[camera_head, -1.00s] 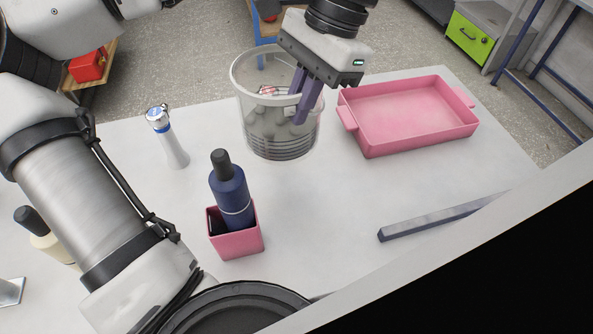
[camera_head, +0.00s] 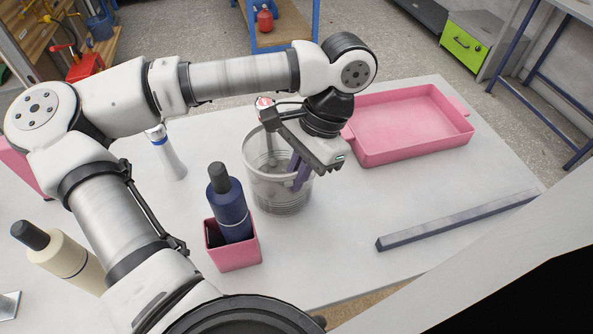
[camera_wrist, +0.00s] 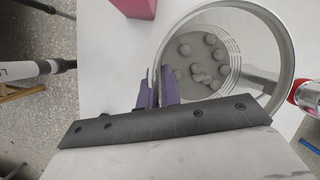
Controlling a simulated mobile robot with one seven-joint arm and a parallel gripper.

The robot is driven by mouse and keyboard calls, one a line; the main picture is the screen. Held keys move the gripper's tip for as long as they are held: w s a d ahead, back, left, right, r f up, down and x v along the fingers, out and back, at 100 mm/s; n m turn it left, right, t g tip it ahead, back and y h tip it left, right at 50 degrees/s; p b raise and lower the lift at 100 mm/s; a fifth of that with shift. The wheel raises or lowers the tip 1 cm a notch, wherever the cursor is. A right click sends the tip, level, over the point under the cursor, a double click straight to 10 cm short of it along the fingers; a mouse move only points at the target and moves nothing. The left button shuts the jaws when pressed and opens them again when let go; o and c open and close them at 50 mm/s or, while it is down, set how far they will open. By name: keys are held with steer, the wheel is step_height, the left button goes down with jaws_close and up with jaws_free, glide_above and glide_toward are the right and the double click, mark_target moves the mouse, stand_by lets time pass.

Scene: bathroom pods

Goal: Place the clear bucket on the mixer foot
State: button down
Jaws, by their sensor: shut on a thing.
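The clear bucket (camera_head: 280,190) is upright over the middle of the white table in the head view, right of a blue bottle. My gripper (camera_head: 300,180) is shut on its rim on the right side, with purple fingers straddling the wall. In the wrist view my gripper (camera_wrist: 157,92) pinches the left rim of the bucket (camera_wrist: 287,50). Several small grey round shapes show inside or through the bottom. Whether the bucket touches the table cannot be told. I cannot pick out a mixer foot in either view; my arm hides part of the table behind the bucket.
A blue bottle in a pink holder (camera_head: 235,257) stands left of the bucket. A pink tray (camera_head: 415,130) lies at the back right, and a grey bar (camera_head: 455,220) at the right. A white blue-banded tool (camera_head: 172,160) stands behind left. The front middle is clear.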

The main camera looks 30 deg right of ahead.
steer(key=c, duration=2)
jaws_free()
steer(key=shift+f, duration=0.15)
steer(key=shift+c, duration=0.2)
steer(key=o, duration=0.4)
steer(key=shift+o, duration=0.2)
